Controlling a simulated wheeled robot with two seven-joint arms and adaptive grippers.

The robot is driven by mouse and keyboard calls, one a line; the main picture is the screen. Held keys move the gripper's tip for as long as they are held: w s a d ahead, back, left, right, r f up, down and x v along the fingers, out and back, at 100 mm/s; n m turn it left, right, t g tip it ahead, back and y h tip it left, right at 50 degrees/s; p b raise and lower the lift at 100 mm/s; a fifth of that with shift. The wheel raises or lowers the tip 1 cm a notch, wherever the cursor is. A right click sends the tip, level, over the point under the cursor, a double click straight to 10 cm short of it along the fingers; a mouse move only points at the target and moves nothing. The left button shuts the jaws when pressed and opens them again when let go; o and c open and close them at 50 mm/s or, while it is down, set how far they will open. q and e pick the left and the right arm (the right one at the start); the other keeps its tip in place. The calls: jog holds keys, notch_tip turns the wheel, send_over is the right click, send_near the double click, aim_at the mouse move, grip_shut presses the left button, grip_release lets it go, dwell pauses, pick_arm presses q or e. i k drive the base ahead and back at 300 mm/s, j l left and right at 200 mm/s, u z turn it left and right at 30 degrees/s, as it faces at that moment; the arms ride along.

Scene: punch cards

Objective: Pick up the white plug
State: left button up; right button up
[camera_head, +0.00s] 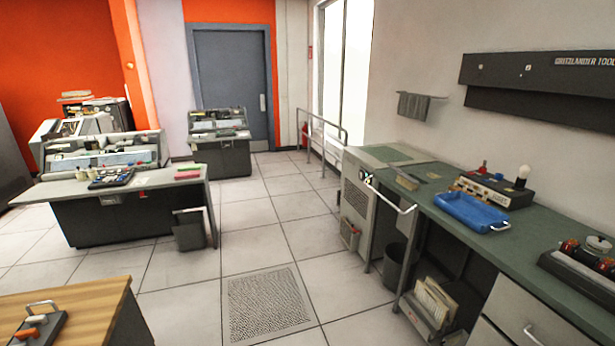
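I cannot make out the white plug for certain. A dark tray (52,328) with a metal handle lies on the wooden table at the bottom left. It holds small orange pieces (27,334) and a small pale piece (37,319), too small to identify. On the right bench, a white bulb-shaped thing (523,171) stands at the end of a dark box with a labelled front. Neither of my grippers shows in this view.
The green-topped bench (440,200) runs along the right wall with a blue tray (470,212) on it. A wooden table (95,298) is at the near left. Desks with consoles (105,150) stand farther back. The tiled floor (265,235) between them is open.

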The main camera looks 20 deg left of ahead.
aim_at(32, 321)
jog(key=i+u, duration=0.2)
jog(key=u, duration=0.25)
jog(key=i+u, duration=0.15)
jog(key=u, duration=0.3)
jog(key=i+u, duration=0.2)
jog(key=u, duration=0.25)
jog(key=i+u, duration=0.2)
jog(key=u, duration=0.25)
jog(key=i+u, duration=0.25)
jog(key=i+l+u, duration=0.1)
jog(key=u, duration=0.15)
